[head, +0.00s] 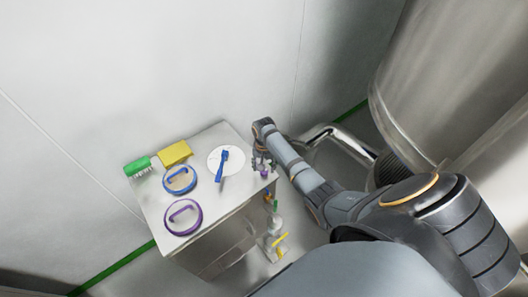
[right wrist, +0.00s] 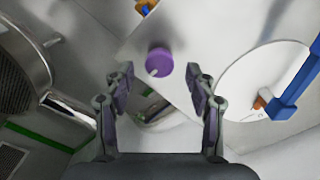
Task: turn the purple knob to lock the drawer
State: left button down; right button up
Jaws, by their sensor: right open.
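The purple knob (right wrist: 159,61) is round, with a pale mark on its lower left side, and is set on a pale surface of the white drawer cabinet (right wrist: 192,28). In the right wrist view my right gripper (right wrist: 163,84) is open. The knob lies just beyond its fingertips, roughly centred between them, and the fingers do not appear closed on it. In the head view my right gripper (head: 263,163) is at the right corner of the cabinet (head: 224,206), with the small purple knob (head: 264,174) partly hidden below it. My left gripper is in no view.
On the cabinet top are a green brush (head: 137,166), a yellow block (head: 174,152), a blue-handled item (head: 180,191), a purple-handled item (head: 170,222) and a white disc (head: 214,164) with a blue tool (head: 222,162). A bent metal pipe (head: 345,137) and large steel vessel (head: 430,85) stand right.

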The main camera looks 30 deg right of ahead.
notch_tip(320, 180, up, 10)
dwell(0.6)
